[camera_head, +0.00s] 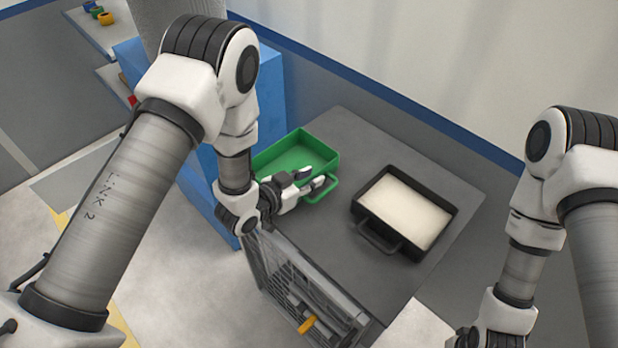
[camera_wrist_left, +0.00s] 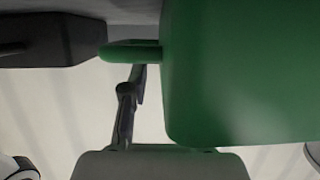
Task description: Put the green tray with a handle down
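The green tray (camera_head: 298,153) is at the back left of the dark table, level and empty inside, with its handle (camera_head: 331,189) toward the front right. I cannot tell whether its underside touches the tabletop. My left gripper (camera_head: 312,179) is at the handle, with its two fingertips visibly apart. In the left wrist view the green tray (camera_wrist_left: 240,75) fills the upper right, and one finger (camera_wrist_left: 125,110) reaches up to the handle (camera_wrist_left: 130,52). My right gripper (camera_head: 466,339) is only partly in view at the bottom edge, so its fingers are hidden.
A black tray (camera_head: 361,232) with a pale inside sits right of the green tray on the table (camera_head: 350,130). A grey mesh crate (camera_head: 275,276) stands at the table's front left. A blue block (camera_head: 208,190) stands left of the table. Some tabletop between the trays is free.

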